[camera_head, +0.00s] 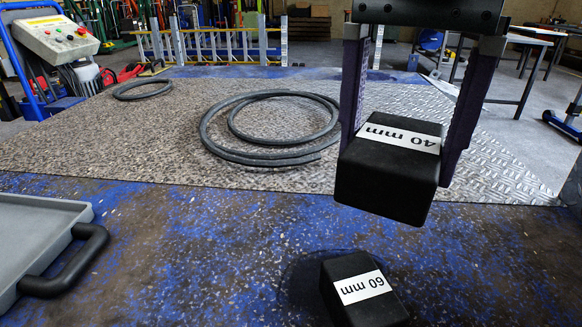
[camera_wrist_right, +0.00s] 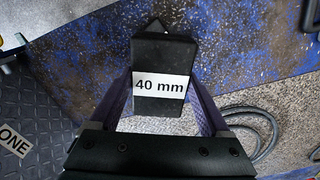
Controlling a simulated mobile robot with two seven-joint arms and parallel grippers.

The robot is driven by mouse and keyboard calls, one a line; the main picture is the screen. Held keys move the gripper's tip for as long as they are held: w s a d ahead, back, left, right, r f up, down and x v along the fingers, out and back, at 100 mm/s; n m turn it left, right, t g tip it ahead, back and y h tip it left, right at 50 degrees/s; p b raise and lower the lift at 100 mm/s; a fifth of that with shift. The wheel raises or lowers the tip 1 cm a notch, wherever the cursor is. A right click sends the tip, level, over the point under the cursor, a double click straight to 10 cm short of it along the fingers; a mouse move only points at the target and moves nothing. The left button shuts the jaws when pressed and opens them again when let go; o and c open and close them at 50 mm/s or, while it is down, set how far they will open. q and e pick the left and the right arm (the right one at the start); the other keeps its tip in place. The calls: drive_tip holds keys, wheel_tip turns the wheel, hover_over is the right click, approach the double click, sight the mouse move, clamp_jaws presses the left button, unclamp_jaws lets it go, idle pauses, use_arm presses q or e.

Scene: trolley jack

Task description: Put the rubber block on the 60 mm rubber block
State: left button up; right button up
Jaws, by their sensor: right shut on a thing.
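A black rubber block with a white "40 mm" label (camera_head: 385,182) is held in the air between the purple fingers of my right gripper (camera_head: 408,150), which is shut on it. The held block also shows in the right wrist view (camera_wrist_right: 160,110), between the fingers. A black rubber block labelled "60 mm" (camera_head: 365,300) stands on the blue worn floor, below and slightly left of the held block in the head view. There is a clear gap between the two blocks. In the wrist view a dark corner beyond the held block's far end may be the 60 mm block. My left gripper is not in view.
A grey tray with a black handle (camera_head: 40,222) lies at the left. A dark hose (camera_head: 262,128) lies coiled on the metal tread plate (camera_head: 120,150) behind. A control box on a blue stand (camera_head: 55,38) is at the back left. The floor around the 60 mm block is clear.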

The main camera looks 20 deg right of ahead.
drive_tip(key=b, duration=0.1)
hover_over(362, 287)
wheel_tip(362, 287, down, 10)
drive_tip(key=shift+f, duration=0.25)
wheel_tip(362, 287, down, 4)
drive_tip(key=shift+f+b, duration=0.1)
drive_tip(key=shift+b, duration=0.5)
drive_tip(key=shift+f, duration=0.15)
drive_tip(key=o, duration=1.6)
drive_tip(key=shift+c, duration=0.2)
